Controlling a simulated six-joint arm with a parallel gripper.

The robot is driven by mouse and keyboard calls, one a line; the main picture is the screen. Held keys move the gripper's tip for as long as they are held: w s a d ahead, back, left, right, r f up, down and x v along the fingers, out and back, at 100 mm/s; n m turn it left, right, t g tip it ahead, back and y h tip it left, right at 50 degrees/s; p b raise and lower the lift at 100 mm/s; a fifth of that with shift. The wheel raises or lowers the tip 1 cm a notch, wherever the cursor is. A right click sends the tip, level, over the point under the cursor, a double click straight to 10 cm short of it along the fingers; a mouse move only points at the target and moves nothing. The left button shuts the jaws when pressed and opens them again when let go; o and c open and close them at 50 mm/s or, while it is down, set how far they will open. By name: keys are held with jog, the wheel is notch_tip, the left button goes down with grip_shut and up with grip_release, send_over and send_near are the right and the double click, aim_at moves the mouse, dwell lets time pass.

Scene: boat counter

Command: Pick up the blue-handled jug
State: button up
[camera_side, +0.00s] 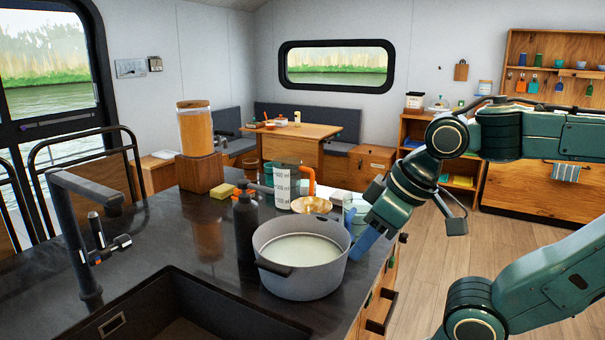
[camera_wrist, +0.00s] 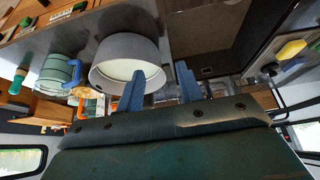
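The blue-handled jug (camera_wrist: 56,68) is pale green and white in the wrist view, left of the pot, with its blue handle turned toward the pot. In the side view the jug (camera_side: 359,201) stands on the dark counter behind the pot's right side, partly hidden by my arm. My gripper (camera_wrist: 158,83) has its two blue fingers apart with nothing held between them. In the side view the gripper (camera_side: 369,242) is beside the grey pot's right wall, apart from the jug. I cannot tell whether it touches the pot.
The grey pot (camera_side: 302,280) with pale contents stands near the counter's front edge. A sink (camera_side: 180,310) lies at front left. A yellow sponge (camera_side: 242,184) sits farther back.

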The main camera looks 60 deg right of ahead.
jog(key=shift+o, duration=0.5)
jog(key=shift+w+d, duration=0.1)
jog(key=m+g+h, duration=0.1)
jog(key=m, duration=0.1)
send_near(357, 218)
jog(key=s+a+r, duration=0.1)
jog(key=a+r, duration=0.1)
jog(key=a, duration=0.4)
jog(key=shift+d+x, duration=0.15)
jog(key=shift+x, duration=1.95)
jog(key=shift+d+x, duration=0.1)
jog(key=shift+x, duration=2)
jog(key=shift+s+f, duration=0.15)
jog(key=shift+x, duration=2.45)
jog(key=shift+d, duration=0.1)
